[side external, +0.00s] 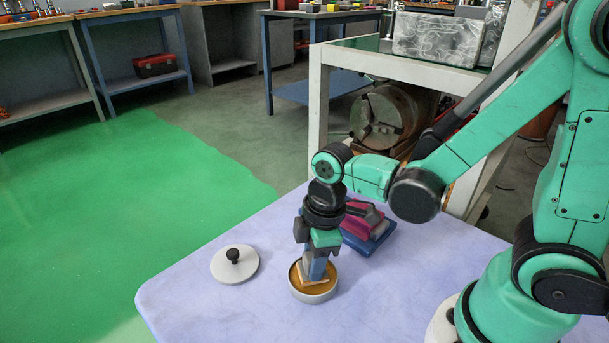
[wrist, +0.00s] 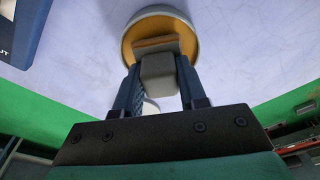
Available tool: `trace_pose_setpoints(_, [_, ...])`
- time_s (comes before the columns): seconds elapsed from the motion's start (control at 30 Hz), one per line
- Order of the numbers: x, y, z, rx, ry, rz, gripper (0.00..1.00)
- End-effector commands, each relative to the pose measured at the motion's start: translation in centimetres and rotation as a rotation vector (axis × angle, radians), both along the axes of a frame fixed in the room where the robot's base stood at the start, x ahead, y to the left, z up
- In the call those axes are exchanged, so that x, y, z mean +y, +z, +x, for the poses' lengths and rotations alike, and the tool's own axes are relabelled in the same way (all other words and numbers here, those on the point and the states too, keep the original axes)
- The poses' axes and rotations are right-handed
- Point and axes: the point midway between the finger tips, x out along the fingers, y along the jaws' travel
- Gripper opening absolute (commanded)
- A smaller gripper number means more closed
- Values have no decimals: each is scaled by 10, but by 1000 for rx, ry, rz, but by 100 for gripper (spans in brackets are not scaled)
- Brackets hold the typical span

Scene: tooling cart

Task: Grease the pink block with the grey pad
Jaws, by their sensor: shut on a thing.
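My gripper (side external: 315,266) points down and is shut on the grey pad (wrist: 158,75), a grey block with a tan plate at its lower end. The pad is over or inside a round pale tin (side external: 315,298) of amber grease (wrist: 186,42). Its tan end appears within the rim; I cannot tell how deep it sits. In the side view the fingers hide most of the grey part. The pink block (side external: 356,222) lies on a blue base (side external: 376,243) behind my gripper, partly hidden by it, with a dark part on top.
A white round lid (side external: 222,269) with a black knob lies on the pale table (side external: 205,308), left of the tin. The table is clear at the front and right of the tin. A white frame (side external: 318,115) stands behind the table.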

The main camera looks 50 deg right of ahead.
Motion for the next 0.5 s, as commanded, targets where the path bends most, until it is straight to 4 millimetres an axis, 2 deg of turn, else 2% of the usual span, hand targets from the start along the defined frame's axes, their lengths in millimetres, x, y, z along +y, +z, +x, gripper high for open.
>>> trace_pose_setpoints(0.5, [0, 46, 0, 0, 0, 0, 0])
